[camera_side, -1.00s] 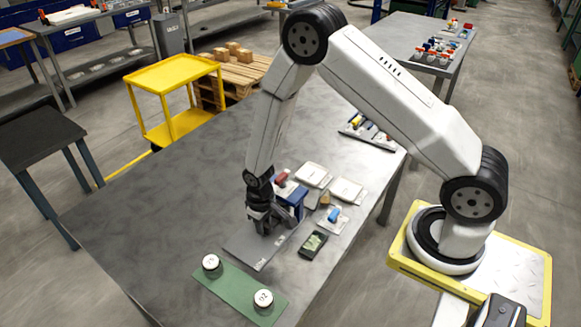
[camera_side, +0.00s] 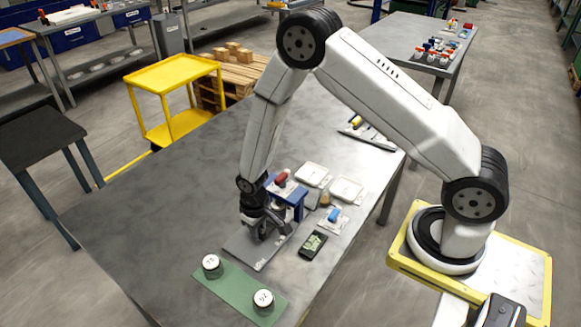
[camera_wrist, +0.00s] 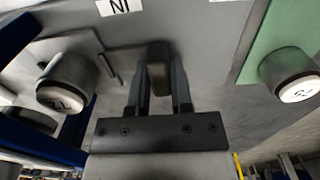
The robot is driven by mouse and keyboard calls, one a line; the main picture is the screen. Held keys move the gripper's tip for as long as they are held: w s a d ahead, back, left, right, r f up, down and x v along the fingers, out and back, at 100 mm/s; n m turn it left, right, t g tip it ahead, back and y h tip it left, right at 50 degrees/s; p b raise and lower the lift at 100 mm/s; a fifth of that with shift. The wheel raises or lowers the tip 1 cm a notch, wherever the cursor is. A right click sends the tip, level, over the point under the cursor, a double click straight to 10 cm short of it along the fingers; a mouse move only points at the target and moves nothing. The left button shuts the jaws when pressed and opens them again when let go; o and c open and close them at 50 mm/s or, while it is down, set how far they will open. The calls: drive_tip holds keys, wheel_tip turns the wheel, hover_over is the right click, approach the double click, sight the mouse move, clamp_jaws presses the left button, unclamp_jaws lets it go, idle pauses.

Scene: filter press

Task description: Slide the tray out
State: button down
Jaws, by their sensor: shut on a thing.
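The blue press (camera_side: 288,196) with a red part on top stands on the table behind my gripper. Its blue frame also shows at the left of the wrist view (camera_wrist: 18,36). My gripper (camera_wrist: 158,88) is shut on a dark upright handle (camera_wrist: 157,65). The grey tray (camera_wrist: 105,52) lies flat beside it; a dark round disc with a white numbered top (camera_wrist: 66,82) sits close to the press frame. In the side view my gripper (camera_side: 265,232) is low over a grey plate (camera_side: 257,256) marked IN. My gripper hides part of the tray there.
A green mat (camera_side: 236,289) with two white-topped discs (camera_side: 211,262) (camera_side: 263,298) lies in front of the plate. A dark device (camera_side: 313,244) is to the right. White containers (camera_side: 311,174) (camera_side: 346,189) stand behind. The table's left side is clear.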

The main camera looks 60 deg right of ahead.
sight(242, 256)
drive_tip(key=a, duration=0.7)
drive_tip(key=c, duration=0.5)
unclamp_jaws()
drive_tip(key=shift+d, duration=0.1)
drive_tip(key=shift+r, duration=0.1)
drive_tip(key=shift+r, duration=3.85)
drive_tip(key=shift+r, duration=0.1)
